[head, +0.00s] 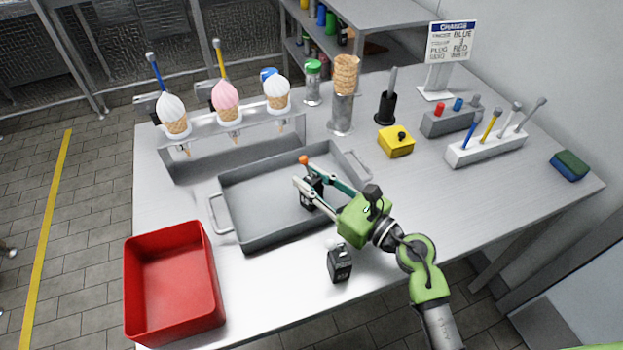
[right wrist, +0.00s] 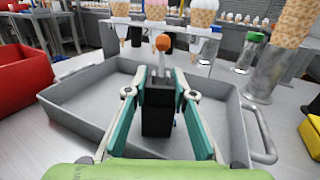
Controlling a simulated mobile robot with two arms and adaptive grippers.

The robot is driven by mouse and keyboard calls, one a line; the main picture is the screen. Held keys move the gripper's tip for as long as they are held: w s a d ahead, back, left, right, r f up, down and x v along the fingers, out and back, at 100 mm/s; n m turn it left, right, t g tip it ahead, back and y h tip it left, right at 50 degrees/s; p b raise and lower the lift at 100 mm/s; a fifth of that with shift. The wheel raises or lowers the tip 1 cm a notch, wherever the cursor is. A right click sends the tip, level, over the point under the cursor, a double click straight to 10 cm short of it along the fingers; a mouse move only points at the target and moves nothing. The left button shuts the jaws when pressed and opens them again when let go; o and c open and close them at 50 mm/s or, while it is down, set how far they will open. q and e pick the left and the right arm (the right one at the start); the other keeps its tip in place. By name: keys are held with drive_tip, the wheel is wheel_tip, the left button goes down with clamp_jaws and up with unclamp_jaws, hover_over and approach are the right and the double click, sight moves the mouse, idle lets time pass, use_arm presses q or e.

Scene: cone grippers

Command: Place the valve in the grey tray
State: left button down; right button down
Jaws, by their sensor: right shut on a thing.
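My right gripper (head: 315,188) is shut on a valve (head: 309,194), a black block with a lever topped by an orange ball. The right wrist view shows the valve (right wrist: 157,108) upright between the two fingers (right wrist: 158,105). The valve is over the inside of the grey tray (head: 250,208), right of its middle. I cannot tell whether its bottom touches the tray floor. The tray is otherwise empty, with a handle at each end. A second black valve (head: 339,265) with a white ball stands on the table in front of the tray. My left gripper is not in view.
A red bin (head: 172,290) stands at the front left. An ice cream cone rack (head: 235,150) is behind the tray. A cone stack (head: 345,85), a yellow box (head: 395,142) and tool holders (head: 485,147) stand to the right. The table's front right is clear.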

sight(317, 185)
drive_tip(key=c, duration=1.7)
unclamp_jaws()
drive_tip(key=shift+r, duration=0.15)
drive_tip(key=v, duration=0.6)
drive_tip(key=shift+s+d+b, duration=0.1)
drive_tip(key=shift+d+b, duration=0.05)
drive_tip(key=shift+b, duration=0.2)
drive_tip(key=shift+s+d, duration=0.4)
drive_tip(key=shift+s, duration=0.05)
